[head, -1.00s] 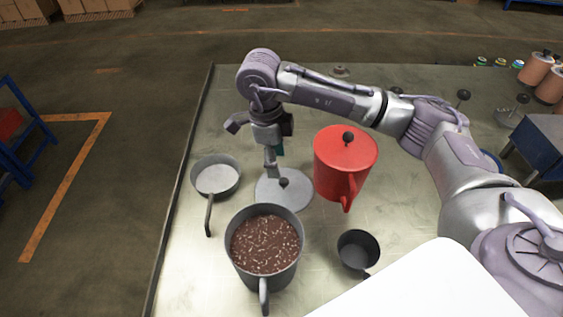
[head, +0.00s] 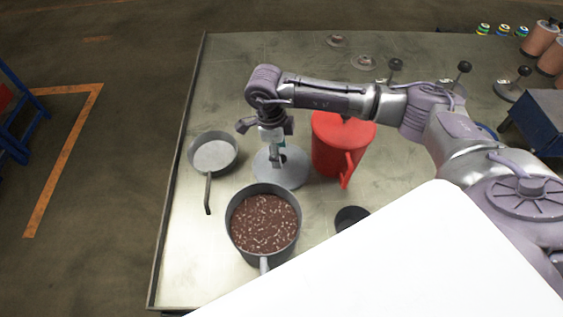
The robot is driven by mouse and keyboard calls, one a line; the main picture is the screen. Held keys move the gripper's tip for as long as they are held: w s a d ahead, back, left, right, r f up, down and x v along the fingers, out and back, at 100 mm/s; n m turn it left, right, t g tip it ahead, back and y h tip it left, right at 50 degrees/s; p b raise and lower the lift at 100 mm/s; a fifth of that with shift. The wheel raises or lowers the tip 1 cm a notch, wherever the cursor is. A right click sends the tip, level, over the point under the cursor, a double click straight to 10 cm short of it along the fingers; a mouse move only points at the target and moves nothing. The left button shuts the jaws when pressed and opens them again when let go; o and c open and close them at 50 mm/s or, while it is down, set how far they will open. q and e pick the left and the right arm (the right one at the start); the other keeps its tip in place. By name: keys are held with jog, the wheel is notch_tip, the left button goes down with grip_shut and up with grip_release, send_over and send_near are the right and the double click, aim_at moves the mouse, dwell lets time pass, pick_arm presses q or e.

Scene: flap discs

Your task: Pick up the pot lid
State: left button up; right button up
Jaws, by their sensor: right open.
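The pot lid (head: 291,178) is a flat grey disc lying on the metal table, between the frying pan, the red pot and the pot of brown food. Its dark knob, seen a moment ago, is now hidden behind the gripper. My right gripper (head: 277,162) points down right over the lid's middle. It is open, with its fingers around or just beside the knob; I cannot tell which. The lid lies flat on the table. My left gripper is not in view.
A grey frying pan (head: 214,155) is left of the lid. A pot of brown food (head: 264,224) stands in front. A small dark pan (head: 350,218) is partly hidden.

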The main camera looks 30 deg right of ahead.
aim_at(281, 155)
jog(key=f, duration=0.2)
jog(key=d+f+p, duration=0.1)
jog(key=f, duration=0.1)
jog(key=shift+a, duration=0.1)
grip_shut()
